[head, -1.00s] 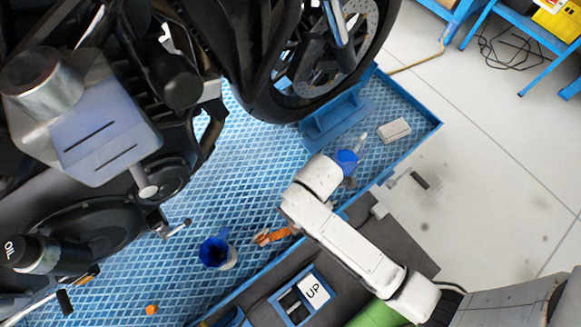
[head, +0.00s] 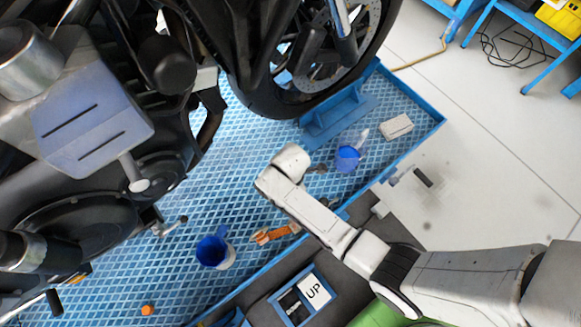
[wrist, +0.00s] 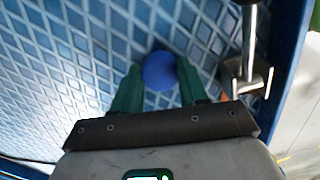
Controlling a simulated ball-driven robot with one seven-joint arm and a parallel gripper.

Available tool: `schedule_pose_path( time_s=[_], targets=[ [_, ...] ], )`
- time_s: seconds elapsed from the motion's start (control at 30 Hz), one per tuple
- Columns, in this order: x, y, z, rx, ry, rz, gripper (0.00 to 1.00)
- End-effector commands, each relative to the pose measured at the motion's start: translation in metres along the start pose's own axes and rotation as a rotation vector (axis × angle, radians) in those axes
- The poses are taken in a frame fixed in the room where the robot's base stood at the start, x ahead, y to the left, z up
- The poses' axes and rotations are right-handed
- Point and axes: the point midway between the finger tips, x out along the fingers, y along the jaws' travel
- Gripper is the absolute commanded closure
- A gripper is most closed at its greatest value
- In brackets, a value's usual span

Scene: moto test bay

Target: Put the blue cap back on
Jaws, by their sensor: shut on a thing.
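My gripper (wrist: 158,88) has two green fingers closed on the blue cap (wrist: 160,70), a round blue disc seen between the fingertips in the wrist view. The patterned blue platform lies beneath it. In the head view my white arm reaches over the platform, and its end hides the fingers and the cap. A blue vessel (head: 348,153) with a pale part beside it stands right of my arm's end. Another blue open vessel (head: 212,250) with a white side stands to the lower left. I cannot tell which thing the cap fits.
A motorcycle (head: 85,200) fills the left and top. A blue wheel chock (head: 335,122) sits under its tyre. An orange-handled tool (head: 275,234), an orange piece (head: 147,310) and a pale block (head: 397,127) lie on the platform. A metal bar (wrist: 248,70) stands right in the wrist view.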

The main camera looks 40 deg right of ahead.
Motion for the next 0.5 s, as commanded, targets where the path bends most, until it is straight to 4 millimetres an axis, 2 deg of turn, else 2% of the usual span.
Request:
schedule_pose_path(
  time_s=[0.37,0.4,0.5],
  targets=[
    [0.004,0.0003,-0.0002,0.0,0.0,0.001,0.89],
    [0.0035,0.0003,-0.0003,0.0,0.0,0.001,0.56],
    [0.0031,0.0003,-0.0003,0.0,0.0,0.001,0.46]
  ],
)
